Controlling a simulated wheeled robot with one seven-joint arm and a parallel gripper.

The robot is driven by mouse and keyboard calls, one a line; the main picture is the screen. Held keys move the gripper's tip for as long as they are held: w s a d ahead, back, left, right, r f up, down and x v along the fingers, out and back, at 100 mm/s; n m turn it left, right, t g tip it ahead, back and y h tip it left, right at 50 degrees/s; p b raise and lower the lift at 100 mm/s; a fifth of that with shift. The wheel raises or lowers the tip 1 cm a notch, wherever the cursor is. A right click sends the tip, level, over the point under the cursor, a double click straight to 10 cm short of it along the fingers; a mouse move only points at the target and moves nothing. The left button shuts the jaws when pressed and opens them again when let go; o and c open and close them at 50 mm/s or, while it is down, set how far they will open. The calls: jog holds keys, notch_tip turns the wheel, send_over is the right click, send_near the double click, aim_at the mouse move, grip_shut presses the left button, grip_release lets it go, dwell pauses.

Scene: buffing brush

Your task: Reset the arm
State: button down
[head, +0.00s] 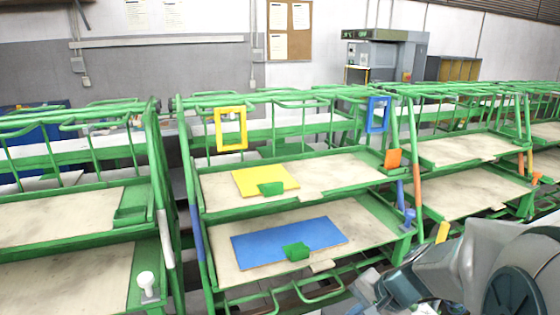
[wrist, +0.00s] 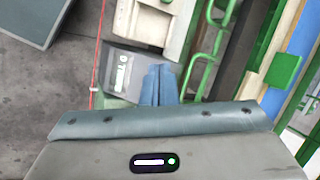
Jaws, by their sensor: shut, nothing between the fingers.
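My gripper (wrist: 160,84) shows in the wrist view as two blue-grey fingers side by side and touching, shut and empty. The fingers are over or in front of a grey box-like part and green tubing, and touch nothing that I can make out. In the head view my grey arm (head: 480,262) is folded low at the right, in front of the racks. My fingertips cannot be made out there.
A green rack (head: 297,199) stands ahead with a yellow sheet (head: 262,178) on its upper shelf and a blue sheet (head: 288,241) on its lower shelf. More green racks stand left and right, close to my arm.

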jog(key=s+r+n+h, duration=0.4)
jog(key=s+r+n, duration=0.1)
jog(key=s+n, duration=0.4)
jog(key=shift+s+a+r+h, duration=0.3)
jog(key=shift+s+a+h, duration=0.1)
jog(key=shift+s+a, duration=0.1)
jog(key=shift+d, duration=0.1)
